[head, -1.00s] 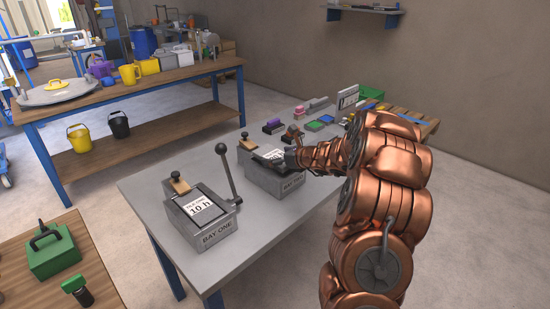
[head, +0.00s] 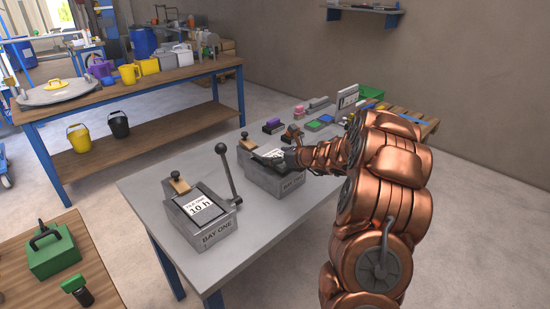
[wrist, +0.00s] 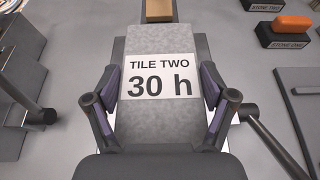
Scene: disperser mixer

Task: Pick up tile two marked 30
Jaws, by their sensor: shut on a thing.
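Tile two (wrist: 160,63) is a grey speckled slab with a white label reading "TILE TWO 30 h". My gripper (wrist: 160,95) has one finger on each long side of it and is shut on it. In the head view the tile (head: 270,154) shows small and tilted at the top of the second grey bay block (head: 274,184), and my gripper (head: 292,154) is at its right end. My arm hides part of that block. The gap between the tile and the bay is hard to make out.
The bay one block (head: 203,222) holds a tile marked 10 h, with an upright black-knobbed lever (head: 228,172) beside it. Labelled stone holders (wrist: 285,32) lie at the upper right of the wrist view. The grey table (head: 150,190) is clear left of bay one.

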